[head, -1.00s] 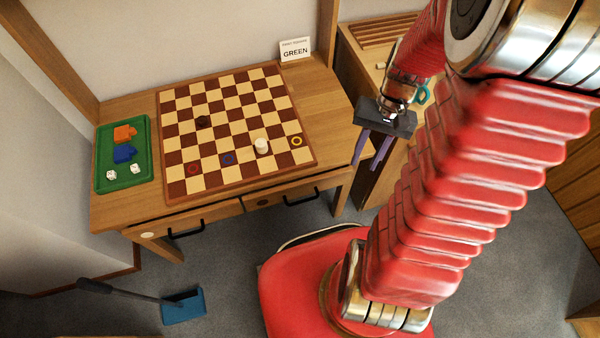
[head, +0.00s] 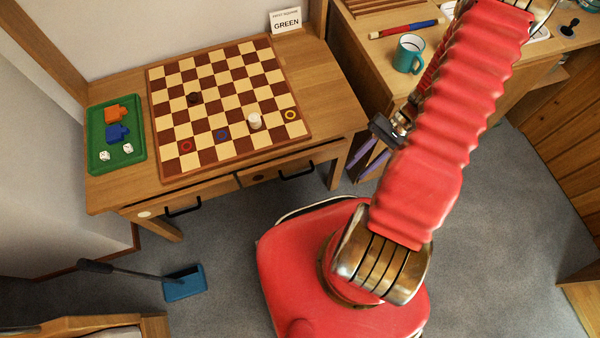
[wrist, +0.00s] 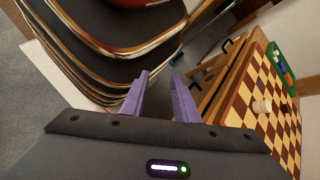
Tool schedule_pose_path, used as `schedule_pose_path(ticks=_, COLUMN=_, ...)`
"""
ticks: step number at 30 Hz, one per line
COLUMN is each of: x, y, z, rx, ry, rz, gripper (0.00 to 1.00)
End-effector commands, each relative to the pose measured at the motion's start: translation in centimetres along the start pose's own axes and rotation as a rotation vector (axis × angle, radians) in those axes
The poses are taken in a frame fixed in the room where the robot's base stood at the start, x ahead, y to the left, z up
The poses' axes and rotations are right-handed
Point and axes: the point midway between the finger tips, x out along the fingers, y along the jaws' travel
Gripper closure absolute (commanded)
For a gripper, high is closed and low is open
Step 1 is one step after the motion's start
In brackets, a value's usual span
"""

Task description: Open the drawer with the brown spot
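The desk (head: 335,100) has two drawers side by side under its top. The right drawer (head: 275,175) bears a dark brown spot (head: 258,178) left of its black handle (head: 297,172). The left drawer (head: 205,197) bears a pale spot (head: 144,214) and has its own black handle (head: 183,208). Both drawers look shut. My gripper (head: 365,162) is right of the desk, apart from the handles, partly hidden by my arm. In the wrist view my gripper (wrist: 159,88) has its purple fingers apart with nothing between them; the desk front and handles show beyond, to the right.
A checkerboard (head: 165,170) with a few pieces and a green tray (head: 95,130) lie on the desk. A second table (head: 365,70) with a teal mug (head: 409,54) stands at right. A blue dustpan (head: 184,283) lies on the floor.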

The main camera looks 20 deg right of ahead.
Motion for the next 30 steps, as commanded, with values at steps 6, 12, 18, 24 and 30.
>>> schedule_pose_path(ticks=6, x=2.9, y=1.6, z=-1.6, rx=0.009, ry=-0.069, rz=-0.130, gripper=0.72)
schedule_pose_path(ticks=12, x=5.6, y=2.6, z=-2.9, rx=0.001, ry=-0.113, rz=-0.258, gripper=0.72)
schedule_pose_path(ticks=18, x=8.3, y=3.3, z=-4.2, rx=-0.022, ry=-0.139, rz=-0.397, gripper=0.72)
schedule_pose_path(ticks=24, x=10.8, y=3.7, z=-5.7, rx=-0.065, ry=-0.138, rz=-0.543, gripper=0.72)
schedule_pose_path(ticks=30, x=12.4, y=3.5, z=-7.1, rx=-0.125, ry=-0.108, rz=-0.660, gripper=0.72)
